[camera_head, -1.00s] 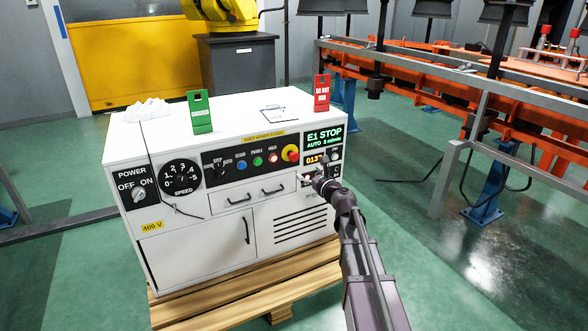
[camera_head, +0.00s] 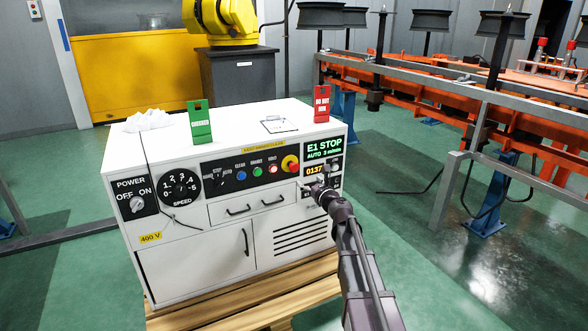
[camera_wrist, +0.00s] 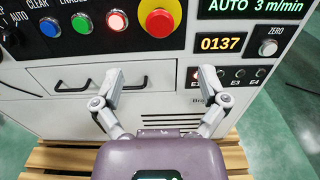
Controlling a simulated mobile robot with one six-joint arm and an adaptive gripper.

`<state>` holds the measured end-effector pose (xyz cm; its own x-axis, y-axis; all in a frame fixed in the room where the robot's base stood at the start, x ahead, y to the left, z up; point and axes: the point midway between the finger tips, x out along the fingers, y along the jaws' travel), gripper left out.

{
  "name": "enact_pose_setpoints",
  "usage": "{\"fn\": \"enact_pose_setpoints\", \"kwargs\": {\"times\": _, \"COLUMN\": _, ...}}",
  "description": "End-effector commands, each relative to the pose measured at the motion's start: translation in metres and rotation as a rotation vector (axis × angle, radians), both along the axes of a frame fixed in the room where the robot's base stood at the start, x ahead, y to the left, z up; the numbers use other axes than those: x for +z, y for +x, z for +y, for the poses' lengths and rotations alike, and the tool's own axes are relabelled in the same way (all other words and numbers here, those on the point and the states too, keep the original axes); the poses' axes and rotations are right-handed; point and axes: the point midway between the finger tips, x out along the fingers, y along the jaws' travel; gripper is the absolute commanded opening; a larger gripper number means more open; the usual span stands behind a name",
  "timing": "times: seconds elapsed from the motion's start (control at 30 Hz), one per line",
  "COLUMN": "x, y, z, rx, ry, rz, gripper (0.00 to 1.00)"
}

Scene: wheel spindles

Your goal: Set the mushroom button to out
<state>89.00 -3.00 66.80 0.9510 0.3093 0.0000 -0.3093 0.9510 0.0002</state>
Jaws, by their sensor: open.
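The mushroom button (camera_head: 291,163) is a red cap on a yellow ring, on the black control strip of the white cabinet (camera_head: 230,216). In the wrist view the red mushroom button (camera_wrist: 159,22) is at the top, just right of centre. My gripper (camera_wrist: 160,78) is open and empty, its two fingers spread apart below the button and in front of the panel. In the head view my gripper (camera_head: 313,186) is in front of the cabinet's right end, below and right of the button. Nothing hides the button's face.
Round lamps or push buttons, blue, green and red-white (camera_wrist: 117,21), sit left of the button. Drawer handles (camera_head: 238,211) jut out below. Green (camera_head: 199,122) and red (camera_head: 322,103) signs stand on top. An orange conveyor (camera_head: 450,95) stands right.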

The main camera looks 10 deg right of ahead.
Motion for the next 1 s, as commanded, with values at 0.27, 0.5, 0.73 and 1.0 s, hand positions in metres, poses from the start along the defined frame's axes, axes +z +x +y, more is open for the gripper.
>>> {"fn": "enact_pose_setpoints", "kwargs": {"times": 0.27, "x": 0.000, "y": 0.042, "z": 0.013, "rx": 0.001, "ry": 0.000, "rz": 0.000, "gripper": 0.93}}
{"fn": "enact_pose_setpoints", "kwargs": {"times": 0.5, "x": 0.000, "y": 0.077, "z": 0.024, "rx": 0.000, "ry": 0.000, "rz": 0.000, "gripper": 0.93}}
{"fn": "enact_pose_setpoints", "kwargs": {"times": 0.73, "x": 0.000, "y": 0.102, "z": 0.032, "rx": 0.000, "ry": 0.000, "rz": 0.001, "gripper": 0.93}}
{"fn": "enact_pose_setpoints", "kwargs": {"times": 1.0, "x": 0.000, "y": 0.111, "z": 0.036, "rx": -0.001, "ry": 0.000, "rz": 0.001, "gripper": 0.93}}
